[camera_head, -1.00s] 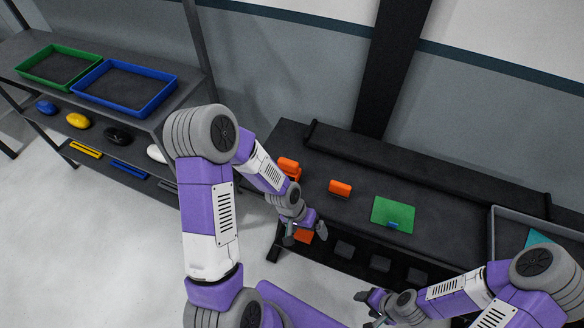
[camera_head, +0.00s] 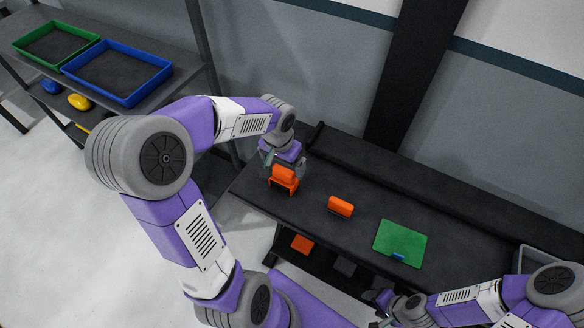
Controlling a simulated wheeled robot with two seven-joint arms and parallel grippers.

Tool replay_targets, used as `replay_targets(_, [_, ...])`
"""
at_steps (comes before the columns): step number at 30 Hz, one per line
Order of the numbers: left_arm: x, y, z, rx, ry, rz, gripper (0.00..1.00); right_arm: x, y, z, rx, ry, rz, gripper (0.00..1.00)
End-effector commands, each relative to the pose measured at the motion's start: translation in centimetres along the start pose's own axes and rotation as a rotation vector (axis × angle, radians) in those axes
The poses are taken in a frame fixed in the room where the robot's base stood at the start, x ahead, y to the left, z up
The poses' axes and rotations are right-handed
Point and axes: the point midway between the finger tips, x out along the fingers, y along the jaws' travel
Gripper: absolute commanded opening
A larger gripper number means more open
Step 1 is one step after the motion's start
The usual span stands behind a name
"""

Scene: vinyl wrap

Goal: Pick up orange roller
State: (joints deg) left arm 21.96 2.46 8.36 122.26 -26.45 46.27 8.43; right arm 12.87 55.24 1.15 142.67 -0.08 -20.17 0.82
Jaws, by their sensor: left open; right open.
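An orange piece (camera_head: 284,175), which looks like the orange roller on an orange stand with legs, is near the left end of the dark workbench (camera_head: 325,180). My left gripper (camera_head: 284,163) points down over it, open, with its fingers close around its top. I cannot tell whether they touch it. A second orange block (camera_head: 340,206) with a grey lower edge lies to the right on the bench. My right gripper (camera_head: 382,308) is open and empty, low in front of the bench.
A green sheet (camera_head: 400,240) with a small blue piece (camera_head: 398,257) lies on the bench to the right. A grey bin (camera_head: 540,258) stands at the right end. A shelf at left holds a green tray (camera_head: 22,43) and a blue tray (camera_head: 135,98).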

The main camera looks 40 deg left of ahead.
Motion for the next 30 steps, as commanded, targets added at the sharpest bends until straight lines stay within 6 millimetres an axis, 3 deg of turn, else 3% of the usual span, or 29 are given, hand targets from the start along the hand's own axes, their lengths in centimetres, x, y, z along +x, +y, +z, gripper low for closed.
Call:
replay_targets(16, [6.9, 0.1, 0.2, 0.0, -0.005, 0.002, 1.0, 2.9, 1.1, -0.1, 0.0, -0.001, 0.0, 0.6])
replay_targets(24, [7.2, 0.1, 0.1, -0.001, 0.0, 0.002, 1.0, 2.9, 1.1, -0.1, 0.0, -0.001, 0.0, 0.6])
replay_targets(30, [7.2, 0.1, 0.1, 0.0, 0.0, 0.002, 0.71, 2.9, 1.1, -0.1, 0.0, -0.001, 0.0, 0.6])
